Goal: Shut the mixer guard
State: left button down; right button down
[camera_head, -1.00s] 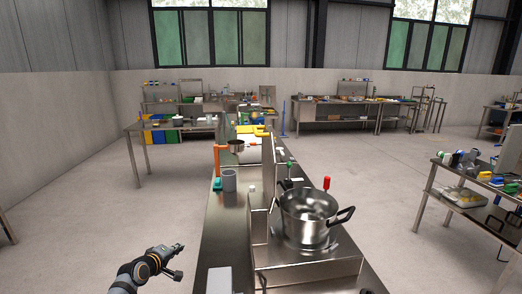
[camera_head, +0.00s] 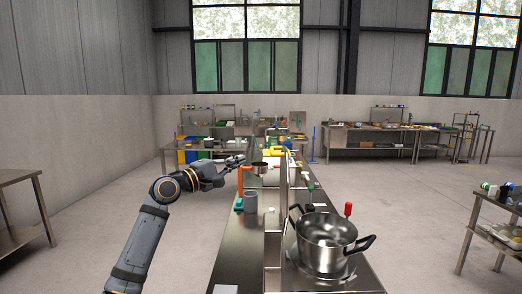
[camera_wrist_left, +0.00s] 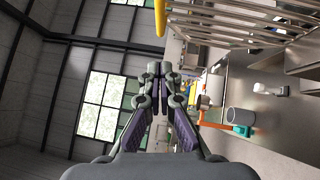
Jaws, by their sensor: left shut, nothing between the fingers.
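My left gripper (camera_head: 240,159) reaches from the left over the long steel counter (camera_head: 238,252), near a small dark bowl (camera_head: 260,167). In the left wrist view my left gripper (camera_wrist_left: 157,72) has its fingertips together with nothing between them. That view is rolled onto its side. A frame of parallel metal bars (camera_wrist_left: 250,25) shows at its upper right, apart from the fingers; it may be the mixer guard, but I cannot tell. A yellow-orange bar (camera_wrist_left: 160,18) lies beyond the fingertips. The mixer is not clear in the head view. My right gripper is not in view.
A steel pot (camera_head: 325,242) stands at the near right of the counter. A thin upright panel (camera_head: 283,190) divides the counter.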

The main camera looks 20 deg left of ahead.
pick_arm(q)
jog(key=w+d+r+p, duration=0.1)
jog(key=w+d+p, duration=0.2)
jog(key=w+d, duration=0.2)
jog(key=shift+d+r, duration=0.15)
jog(key=shift+d, duration=0.3)
jog(key=shift+w, duration=0.1)
